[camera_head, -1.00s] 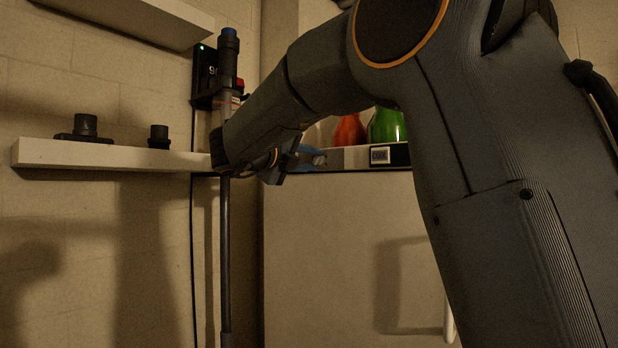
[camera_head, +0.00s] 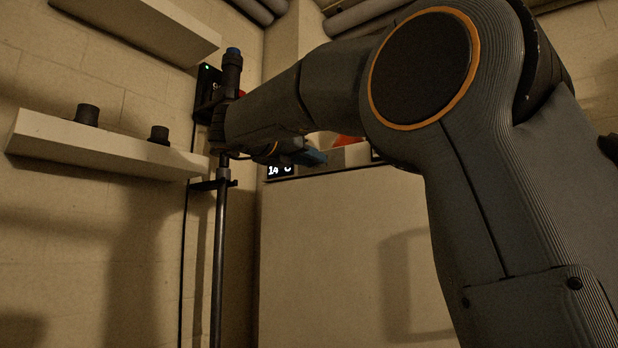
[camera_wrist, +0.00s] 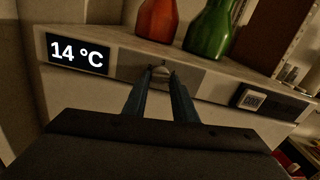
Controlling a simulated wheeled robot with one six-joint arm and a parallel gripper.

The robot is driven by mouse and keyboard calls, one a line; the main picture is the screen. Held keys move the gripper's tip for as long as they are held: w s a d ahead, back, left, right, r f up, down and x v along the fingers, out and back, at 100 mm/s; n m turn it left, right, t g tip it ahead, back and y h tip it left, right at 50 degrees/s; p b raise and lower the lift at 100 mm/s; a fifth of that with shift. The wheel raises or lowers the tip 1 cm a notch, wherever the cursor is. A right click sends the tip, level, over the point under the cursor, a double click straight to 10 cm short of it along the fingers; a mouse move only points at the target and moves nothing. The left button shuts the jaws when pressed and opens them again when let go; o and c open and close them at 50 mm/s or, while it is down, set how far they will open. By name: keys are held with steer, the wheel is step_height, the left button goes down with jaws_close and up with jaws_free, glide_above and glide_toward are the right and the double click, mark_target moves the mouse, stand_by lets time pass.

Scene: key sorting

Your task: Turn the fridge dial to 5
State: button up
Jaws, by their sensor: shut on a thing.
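The fridge (camera_head: 340,250) is a pale box with a metal control strip along its top front edge. In the wrist view the strip (camera_wrist: 215,76) carries a lit display (camera_wrist: 77,54) reading 14 °C and a small light-coloured dial (camera_wrist: 161,70) on a darker plate. My gripper (camera_wrist: 160,82) is at the dial, its two fingers shut on the dial's sides. The dial's number marks cannot be read. In the head view my gripper (camera_head: 312,157) is at the strip, and the dial is hidden. The display (camera_head: 280,170) shows partly there.
A red bottle (camera_wrist: 158,18) and a green bottle (camera_wrist: 208,30) stand on the fridge just behind the strip. A small badge (camera_wrist: 262,101) sits right on the strip. A wall shelf (camera_head: 100,145) with dark cylinders and an upright stick vacuum (camera_head: 219,250) are left of the fridge.

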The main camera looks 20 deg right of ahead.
steer(key=m+b, duration=0.4)
steer(key=b, duration=0.1)
steer(key=shift+w+f, duration=0.1)
steer(key=shift+f, duration=0.25)
steer(key=shift+r+m+b, duration=0.15)
steer(key=shift+m+b, duration=1.3)
steer(key=shift+m, duration=0.15)
steer(key=shift+r, duration=0.1)
steer(key=o, duration=1)
steer(key=shift+o, duration=0.2)
steer(key=shift+a+r, duration=0.1)
steer(key=shift+a, duration=0.05)
steer(key=p+v, duration=0.1)
steer(key=v, duration=0.6)
steer(key=shift+s+a, duration=0.25)
steer(key=shift+s, duration=0.05)
